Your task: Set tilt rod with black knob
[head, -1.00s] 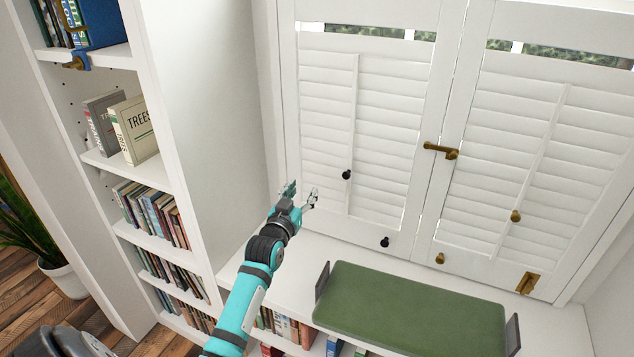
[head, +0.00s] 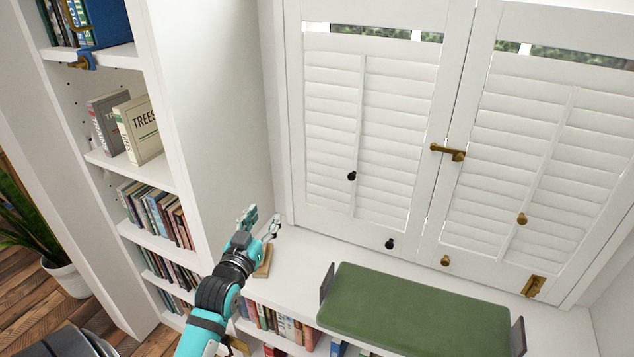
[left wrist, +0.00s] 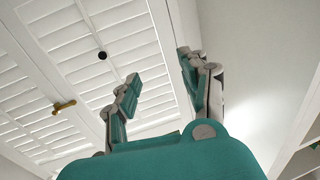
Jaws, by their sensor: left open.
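The tilt rod (head: 359,120) is a thin white upright bar on the left shutter panel, with a black knob (head: 351,176) on its lower part. In the left wrist view the black knob (left wrist: 102,55) shows up and left of the fingers. The white slats (head: 395,130) around the rod look nearly flat shut. My left gripper (head: 261,220) is open and empty, left of and below the knob and apart from it, by the wall at the window's left. In the left wrist view its two fingers (left wrist: 158,66) stand spread with nothing between them. My right gripper is not in view.
A second black knob (head: 390,243) sits on the panel's bottom rail. The right panel has a brass handle (head: 448,152) and brass knob (head: 522,218). A green cushion (head: 410,310) lies on the white bench. A bookcase (head: 160,175) stands left of my arm.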

